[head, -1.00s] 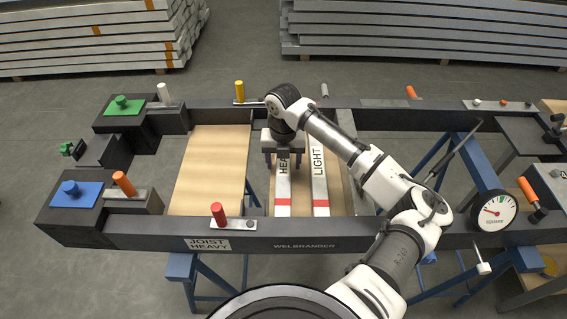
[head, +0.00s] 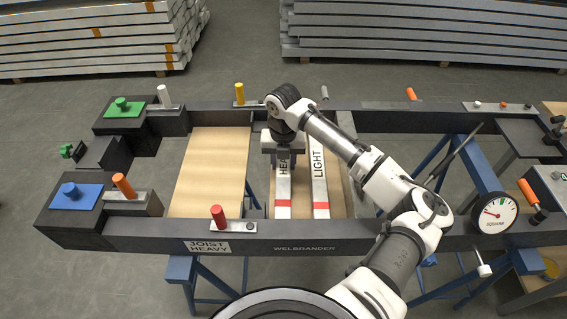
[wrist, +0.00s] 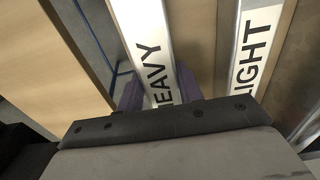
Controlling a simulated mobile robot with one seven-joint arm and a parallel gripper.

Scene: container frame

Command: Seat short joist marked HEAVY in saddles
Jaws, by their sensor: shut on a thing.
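The white short joist marked HEAVY (head: 283,190), with a red band near its front end, lies lengthwise on a wooden board inside the dark frame. My gripper (head: 283,165) is over its upper part and covers some of the lettering. In the wrist view the purple fingers (wrist: 160,92) stand on both sides of the HEAVY joist (wrist: 150,55), shut on it. The joist's far end is hidden by my arm. A similar joist marked LIGHT (head: 320,180) lies parallel on the right. I cannot clearly make out the saddles. A JOIST HEAVY label (head: 207,246) is on the front rail.
A wooden panel (head: 208,175) lies left of the joists, with a narrow gap between. Red (head: 218,214) and yellow (head: 239,92) handles stand up from plates on the front and back rails. A dial gauge (head: 495,212) is at the right.

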